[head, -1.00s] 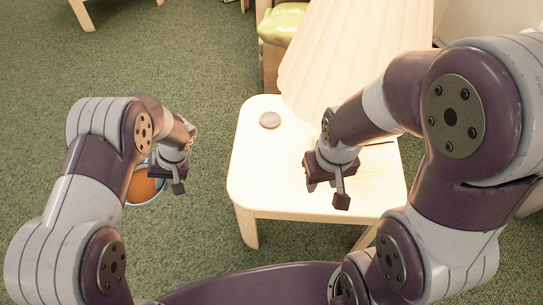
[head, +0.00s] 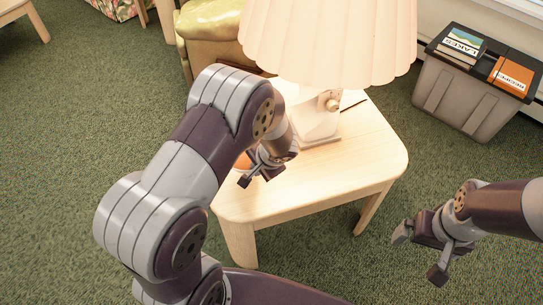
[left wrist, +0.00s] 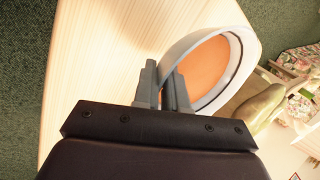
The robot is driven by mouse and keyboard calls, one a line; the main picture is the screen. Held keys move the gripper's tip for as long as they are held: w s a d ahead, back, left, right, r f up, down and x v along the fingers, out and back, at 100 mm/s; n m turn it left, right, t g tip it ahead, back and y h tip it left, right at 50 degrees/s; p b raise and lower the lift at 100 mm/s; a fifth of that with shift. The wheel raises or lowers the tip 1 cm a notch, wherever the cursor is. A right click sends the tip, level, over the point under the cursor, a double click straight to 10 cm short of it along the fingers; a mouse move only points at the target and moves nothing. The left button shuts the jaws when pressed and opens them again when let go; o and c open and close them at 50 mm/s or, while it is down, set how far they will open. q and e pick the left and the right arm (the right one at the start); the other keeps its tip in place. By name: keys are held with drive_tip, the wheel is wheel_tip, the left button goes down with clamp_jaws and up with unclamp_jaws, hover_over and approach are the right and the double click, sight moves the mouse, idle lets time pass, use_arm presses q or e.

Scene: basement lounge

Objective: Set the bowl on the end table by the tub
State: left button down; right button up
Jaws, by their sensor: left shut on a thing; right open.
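The bowl has an orange inside and a pale rim. In the left wrist view the bowl (left wrist: 215,68) is tilted in my left gripper (left wrist: 164,84), whose fingers are shut on its rim. In the head view my left gripper (head: 258,172) is over the left part of the wooden end table (head: 320,182), and only an orange sliver of the bowl (head: 242,161) shows behind my arm. I cannot tell whether the bowl touches the tabletop. The grey tub (head: 463,98) stands on the floor right of the table. My right gripper (head: 419,254) is open and empty, right of the table.
A lamp with a pleated shade (head: 330,45) stands on the table's back part, close to my left gripper. Books, one of them orange (head: 512,75), lie on the tub's lid. A green-yellow cushioned seat (head: 210,20) is behind the table. The table's front right is clear.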

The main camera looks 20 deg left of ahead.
use_arm(q)
wheel_tip(320, 180, down, 3)
drive_tip(key=shift+r+b, duration=0.1)
drive_tip(key=shift+b, duration=0.2)
wheel_tip(320, 180, down, 4)
drive_tip(key=shift+r+b, duration=0.1)
drive_tip(key=shift+b, duration=0.6)
drive_tip(key=shift+r, duration=0.1)
drive_tip(key=c, duration=1.2)
unclamp_jaws()
